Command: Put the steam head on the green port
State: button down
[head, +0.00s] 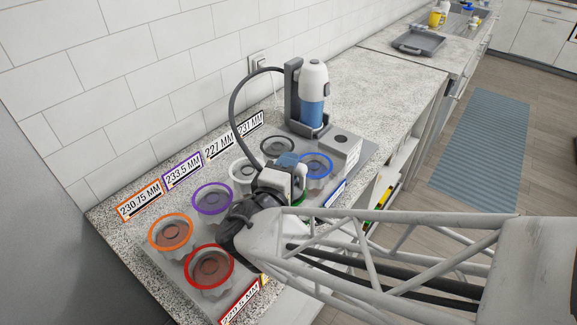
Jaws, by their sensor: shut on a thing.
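The steam head (289,160), a small blue-grey and white piece, is at my gripper (277,182), which is shut on it. A dark hose curves from it up to the steamer unit. The green port (304,198) shows only as a sliver of green rim; my gripper and arm hide the rest. The steam head is over or near that port, but I cannot tell whether it touches it.
Other ports with orange (172,236), purple (212,200), red (211,270), blue (317,164), white and black rims stand around. A blue-and-white steamer (313,95) stands upright in its holder behind. Number labels line the wall side.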

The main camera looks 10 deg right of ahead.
jog(key=shift+f, duration=0.15)
jog(key=c, duration=0.9)
grip_release()
jog(key=shift+s+a, duration=0.15)
jog(key=shift+v, duration=5.75)
